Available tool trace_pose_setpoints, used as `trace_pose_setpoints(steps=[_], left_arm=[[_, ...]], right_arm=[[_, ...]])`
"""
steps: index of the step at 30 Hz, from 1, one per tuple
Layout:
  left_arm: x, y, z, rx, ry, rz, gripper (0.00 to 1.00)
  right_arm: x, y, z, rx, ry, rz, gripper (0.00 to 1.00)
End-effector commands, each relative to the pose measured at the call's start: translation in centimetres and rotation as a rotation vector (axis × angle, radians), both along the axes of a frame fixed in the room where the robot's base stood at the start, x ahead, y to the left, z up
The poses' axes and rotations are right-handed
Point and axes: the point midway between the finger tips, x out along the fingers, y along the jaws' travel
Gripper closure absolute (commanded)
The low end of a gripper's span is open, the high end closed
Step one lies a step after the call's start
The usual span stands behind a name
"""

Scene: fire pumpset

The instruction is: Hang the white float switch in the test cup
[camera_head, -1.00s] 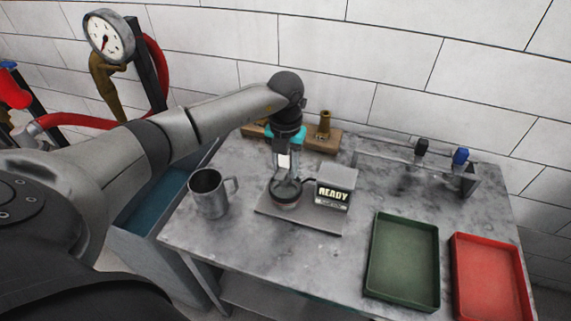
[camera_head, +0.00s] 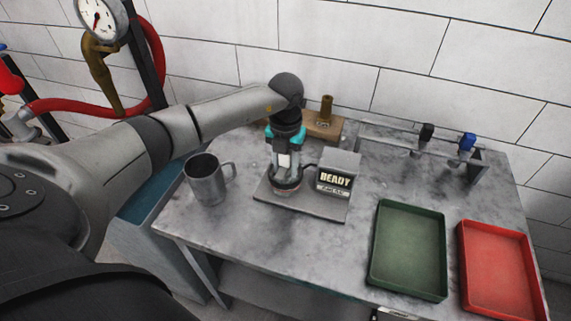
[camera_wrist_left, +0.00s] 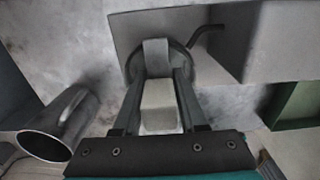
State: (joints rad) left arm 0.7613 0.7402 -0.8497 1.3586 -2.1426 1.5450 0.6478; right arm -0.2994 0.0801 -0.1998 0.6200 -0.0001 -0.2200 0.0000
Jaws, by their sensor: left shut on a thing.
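My left gripper (camera_head: 287,176) points down over the test cup (camera_head: 287,187) and is shut on the white float switch (camera_head: 284,160). In the left wrist view, the white float switch (camera_wrist_left: 158,105) shows as a pale block between the two fingers (camera_wrist_left: 155,75). The fingertips are at the mouth of the test cup, whose round rim (camera_wrist_left: 192,72) shows behind them. The fingers hide the lower end of the switch, so I cannot tell whether it touches the cup. My right gripper is not in view.
The cup stands on a plate (camera_head: 315,207) beside a box reading READY (camera_head: 336,180). A metal mug (camera_head: 206,183) is left of it. A rack (camera_head: 395,146) holds a black (camera_head: 427,132) and a blue (camera_head: 467,142) switch. Green (camera_head: 408,250) and red (camera_head: 500,275) trays lie right.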

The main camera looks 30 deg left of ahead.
Motion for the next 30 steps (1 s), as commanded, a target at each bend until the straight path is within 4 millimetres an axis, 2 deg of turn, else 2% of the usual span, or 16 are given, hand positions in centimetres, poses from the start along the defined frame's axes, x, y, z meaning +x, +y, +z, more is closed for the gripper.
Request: trace_pose_setpoints(steps=[9, 10, 18, 22, 25, 30], left_arm=[[0.0, 0.0, 0.0, 0.000, 0.000, 0.000, 1.00], [0.0, 0.0, 0.0, 0.000, 0.000, 0.000, 0.56], [0.0, 0.0, 0.0, 0.000, 0.000, 0.000, 0.25], [0.0, 0.0, 0.2, 0.000, 0.000, 0.000, 0.24], [0.1, 0.0, 1.0, 0.000, -0.002, -0.001, 0.24], [0.2, 0.1, 4.2, 0.001, -0.007, -0.001, 0.24]], right_arm=[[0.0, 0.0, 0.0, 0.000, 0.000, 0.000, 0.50], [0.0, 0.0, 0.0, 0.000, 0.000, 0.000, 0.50], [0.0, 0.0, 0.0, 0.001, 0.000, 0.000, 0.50], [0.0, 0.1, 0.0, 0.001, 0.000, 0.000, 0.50], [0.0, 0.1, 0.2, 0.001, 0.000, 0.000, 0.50], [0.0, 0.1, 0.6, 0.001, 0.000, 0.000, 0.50]])
